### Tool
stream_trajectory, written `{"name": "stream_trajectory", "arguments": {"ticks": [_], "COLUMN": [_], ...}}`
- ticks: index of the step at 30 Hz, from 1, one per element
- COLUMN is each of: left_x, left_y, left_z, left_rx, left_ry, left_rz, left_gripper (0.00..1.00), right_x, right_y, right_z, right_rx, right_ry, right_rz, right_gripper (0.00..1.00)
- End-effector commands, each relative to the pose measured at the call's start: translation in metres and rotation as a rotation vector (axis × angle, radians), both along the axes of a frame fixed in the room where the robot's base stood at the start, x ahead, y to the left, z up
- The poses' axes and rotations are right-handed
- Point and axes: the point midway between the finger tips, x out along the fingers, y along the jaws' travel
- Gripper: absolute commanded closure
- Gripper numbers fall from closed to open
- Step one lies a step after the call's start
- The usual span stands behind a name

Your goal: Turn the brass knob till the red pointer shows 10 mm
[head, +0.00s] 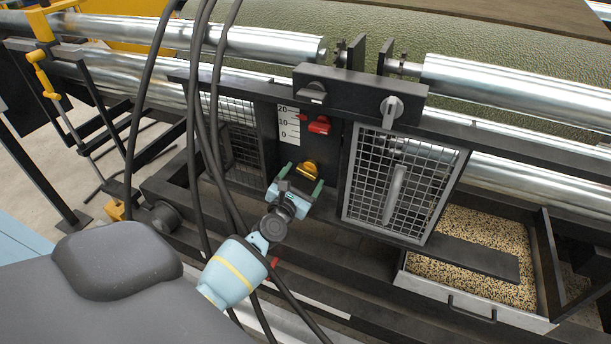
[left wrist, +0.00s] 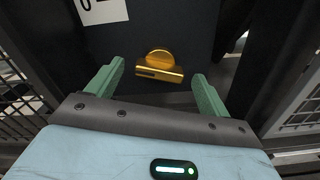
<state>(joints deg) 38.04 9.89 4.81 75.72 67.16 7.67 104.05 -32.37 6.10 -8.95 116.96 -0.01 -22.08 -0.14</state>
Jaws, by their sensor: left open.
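The brass knob (head: 308,169) sits on a dark panel below the scale, and it shows between my fingers in the left wrist view (left wrist: 159,66). Its grip bar lies nearly level there. My left gripper (head: 302,178) is open, with one green finger on each side of the knob; visible gaps separate them from it. The white scale (head: 289,124) reads 20, 10 and 0 from top to bottom. The small red pointer (head: 303,117) is at its right edge, seemingly a little above the 10. Only the scale's 0 end shows in the left wrist view. My right gripper is not in view.
A red block (head: 319,125) is right of the pointer. A mesh door (head: 402,185) with a handle stands right of the knob, and another mesh guard (head: 237,145) is left. Dark cables (head: 213,130) hang left of my arm. A tray of granules (head: 480,250) is lower right.

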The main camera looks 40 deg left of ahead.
Motion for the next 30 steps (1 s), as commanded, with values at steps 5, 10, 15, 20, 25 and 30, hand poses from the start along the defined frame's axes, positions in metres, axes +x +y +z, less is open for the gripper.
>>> {"name": "stream_trajectory", "arguments": {"ticks": [5,10,15,20,25,30], "left_x": [0.015,0.020,0.020,0.020,0.020,0.020], "left_y": [0.004,0.005,0.005,0.005,0.005,0.004], "left_z": [-0.001,0.000,0.000,0.000,0.000,0.000], "left_rx": [0.001,0.001,0.001,0.000,0.000,0.003], "left_ry": [0.001,0.000,0.001,0.000,0.000,0.001], "left_rz": [-0.001,0.000,-0.001,-0.001,-0.001,-0.001], "left_gripper": [0.20,0.20,0.20,0.36,0.58,0.65], "right_x": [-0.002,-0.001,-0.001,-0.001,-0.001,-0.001], "right_y": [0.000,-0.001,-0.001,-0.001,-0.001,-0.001], "right_z": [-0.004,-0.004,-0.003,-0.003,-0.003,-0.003], "right_rx": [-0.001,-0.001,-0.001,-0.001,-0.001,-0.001], "right_ry": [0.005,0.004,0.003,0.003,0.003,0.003], "right_rz": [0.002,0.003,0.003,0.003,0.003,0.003], "right_gripper": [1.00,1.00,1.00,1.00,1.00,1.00]}}
